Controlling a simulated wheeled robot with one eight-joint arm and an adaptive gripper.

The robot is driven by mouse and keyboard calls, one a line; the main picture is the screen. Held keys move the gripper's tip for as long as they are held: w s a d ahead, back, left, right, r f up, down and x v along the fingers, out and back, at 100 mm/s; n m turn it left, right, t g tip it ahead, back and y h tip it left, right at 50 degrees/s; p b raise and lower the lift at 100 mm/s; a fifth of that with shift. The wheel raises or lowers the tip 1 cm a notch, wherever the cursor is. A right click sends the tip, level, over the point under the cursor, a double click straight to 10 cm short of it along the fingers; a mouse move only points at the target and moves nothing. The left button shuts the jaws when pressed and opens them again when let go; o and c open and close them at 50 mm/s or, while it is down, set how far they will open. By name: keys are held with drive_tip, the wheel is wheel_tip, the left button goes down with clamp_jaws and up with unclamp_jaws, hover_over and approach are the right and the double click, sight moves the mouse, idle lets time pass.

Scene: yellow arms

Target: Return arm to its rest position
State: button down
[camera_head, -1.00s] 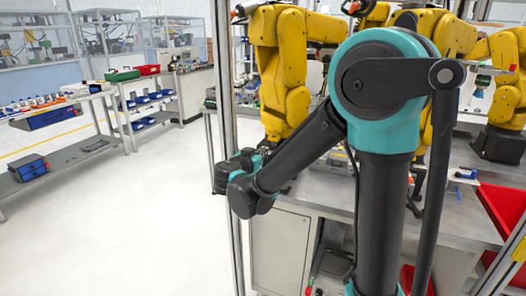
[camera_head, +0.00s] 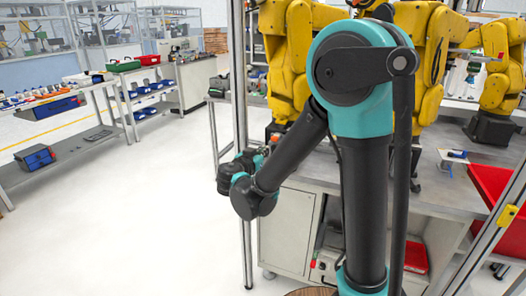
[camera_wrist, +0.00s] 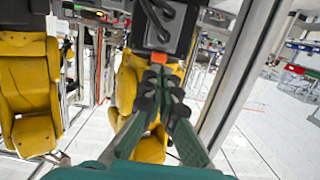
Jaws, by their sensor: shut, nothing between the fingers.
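My arm stands in the front of the head view, with its teal elbow raised and its forearm sloping down to the left. The wrist end is at the left, in front of the workbench (camera_head: 440,200). My gripper shows in the wrist view (camera_wrist: 161,82), its dark fingers close together with nothing seen between them. In the head view the fingers are too small and partly hidden to make out.
Several yellow robot arms (camera_head: 290,62) stand along the workbench behind my arm. A metal post (camera_head: 240,130) rises close to my wrist. A red bin (camera_head: 492,190) is at the right. Shelves (camera_head: 75,140) stand at the left, with open white floor before them.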

drive_tip(key=shift+d, duration=0.1)
drive_tip(key=s+d+f+n+g, duration=0.1)
drive_tip(key=s+d+f+g, duration=0.35)
drive_tip(key=d, duration=0.55)
drive_tip(key=s+d+f+g, duration=0.3)
drive_tip(key=s+d+f, duration=0.3)
drive_tip(key=d, duration=0.3)
drive_tip(key=s+f+n+g+y, duration=0.1)
drive_tip(key=s+f+g+y, duration=0.1)
drive_tip(key=s, duration=0.5)
drive_tip(key=s+f+n+g+y, duration=0.1)
drive_tip(key=s+f+n+y, duration=0.1)
drive_tip(key=s+f, duration=0.3)
drive_tip(key=shift+s+d+g+y, duration=0.35)
drive_tip(key=shift+s+d+y, duration=0.1)
drive_tip(key=shift+s+y, duration=0.55)
